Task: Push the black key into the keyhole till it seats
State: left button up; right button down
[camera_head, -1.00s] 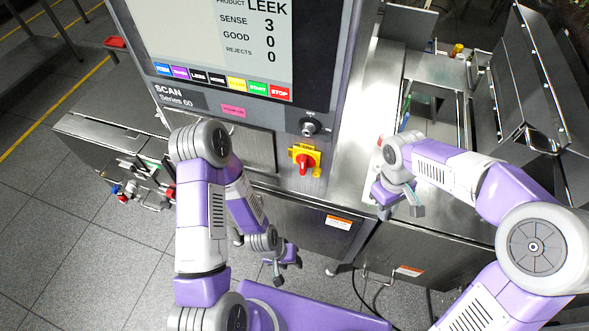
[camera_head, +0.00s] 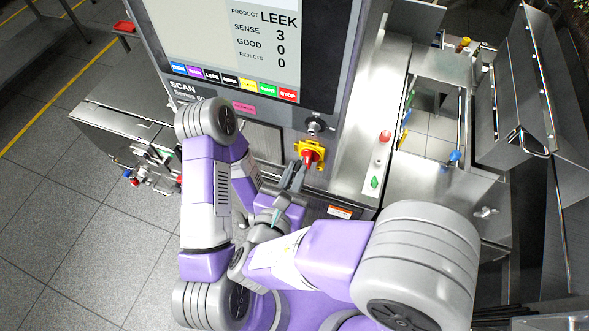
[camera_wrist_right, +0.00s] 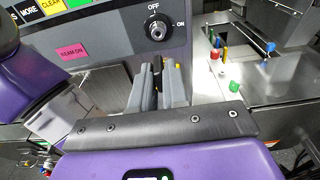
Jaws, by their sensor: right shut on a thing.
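The round keyhole lock (camera_head: 316,125) is on the grey panel below the screen. In the right wrist view the keyhole (camera_wrist_right: 156,30) has OFF and ON marks around it. My right gripper (camera_head: 295,177) is low in front of the machine, below the keyhole and apart from it. In the right wrist view its two grey fingers (camera_wrist_right: 160,80) are close together and point towards the lock. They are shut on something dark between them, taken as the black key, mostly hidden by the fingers. My left gripper is hidden behind my right arm.
A yellow switch with a red knob (camera_head: 310,153) sits just below the keyhole, close to my right fingertips. A red button (camera_head: 385,136) and a green one (camera_head: 375,182) are on the steel ledge. My left arm stands close on the left.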

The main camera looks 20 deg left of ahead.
aim_at(300, 162)
jog(key=shift+w, duration=0.15)
jog(key=shift+w+p, duration=0.4)
jog(key=shift+w, duration=2.5)
jog(key=shift+b, duration=0.3)
jog(key=shift+w+d, duration=0.1)
jog(key=shift+w, duration=0.8)
jog(key=shift+b, duration=0.3)
jog(key=shift+w, duration=0.2)
jog(key=shift+w+r+b, duration=0.1)
jog(key=shift+r+b, duration=0.05)
jog(key=shift+b, duration=0.2)
dwell(2.0)
jog(key=c, duration=1.1)
grip_release()
jog(key=shift+w, duration=0.2)
jog(key=shift+o, duration=0.2)
jog(key=shift+s, duration=0.1)
